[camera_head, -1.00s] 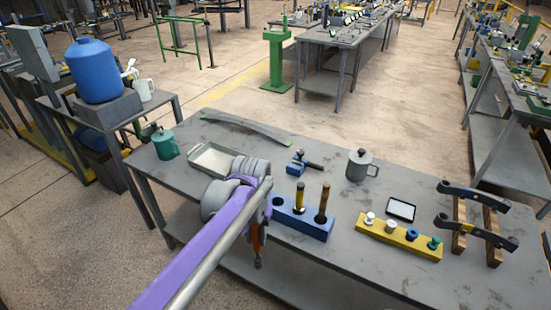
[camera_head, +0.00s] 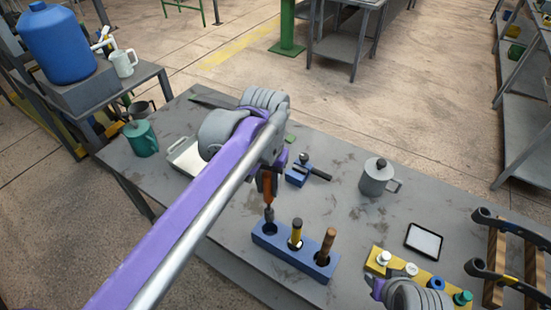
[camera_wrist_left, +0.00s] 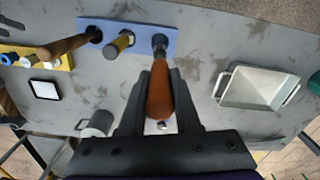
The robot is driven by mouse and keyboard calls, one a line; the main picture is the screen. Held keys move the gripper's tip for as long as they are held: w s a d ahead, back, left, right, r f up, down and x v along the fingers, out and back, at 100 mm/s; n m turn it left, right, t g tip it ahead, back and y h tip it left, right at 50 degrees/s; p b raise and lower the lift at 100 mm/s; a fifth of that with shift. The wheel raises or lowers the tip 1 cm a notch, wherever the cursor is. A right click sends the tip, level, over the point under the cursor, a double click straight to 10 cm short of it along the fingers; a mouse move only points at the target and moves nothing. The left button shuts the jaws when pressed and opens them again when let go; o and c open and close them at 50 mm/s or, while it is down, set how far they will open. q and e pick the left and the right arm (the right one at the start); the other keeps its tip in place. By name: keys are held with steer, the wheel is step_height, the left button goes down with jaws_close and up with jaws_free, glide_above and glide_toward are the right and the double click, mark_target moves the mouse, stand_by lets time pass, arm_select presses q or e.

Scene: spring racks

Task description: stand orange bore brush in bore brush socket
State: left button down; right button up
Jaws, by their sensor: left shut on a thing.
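The orange bore brush (camera_head: 267,188) hangs upright, its dark tip down, in my left gripper (camera_head: 268,172). In the left wrist view the fingers (camera_wrist_left: 159,100) are shut around the orange handle (camera_wrist_left: 158,92). The blue socket block (camera_head: 280,247) lies below on the table. The brush tip is at or just above the block's left hole; I cannot tell whether it has entered. A yellow-and-black tool (camera_head: 296,232) and a brown-handled tool (camera_head: 327,243) stand in the other two holes. My right gripper (camera_head: 376,287) shows partly at the lower right; its opening is unclear.
Behind the block are a small blue stand with a black tool (camera_head: 304,172) and a grey lidded mug (camera_head: 378,178). A yellow rack (camera_head: 400,279) with several knobs is near my right gripper. A shallow tray (camera_head: 184,158) and a green mug (camera_head: 141,138) stand left.

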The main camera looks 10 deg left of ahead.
mark_target(268, 199)
arm_select(q)
steer(key=shift+w, duration=0.15)
steer(key=shift+s+r, duration=0.1)
steer(key=shift+s, duration=0.25)
arm_select(e)
steer(key=shift+s, duration=0.15)
steer(key=shift+r, duration=0.1)
arm_select(q)
steer(key=shift+w+f, duration=0.15)
steer(key=shift+f, duration=0.3)
step_height(268, 199, down, 3)
steer(key=shift+f+b, duration=0.1)
steer(key=shift+b, duration=0.9)
steer(key=shift+f, duration=0.35)
arm_select(e)
steer(key=f, duration=0.1)
steer(key=s+f, duration=0.1)
steer(key=f, duration=0.1)
steer(key=shift+f, duration=0.2)
arm_select(q)
steer(key=shift+f, duration=0.2)
arm_select(e)
steer(key=shift+f, duration=0.1)
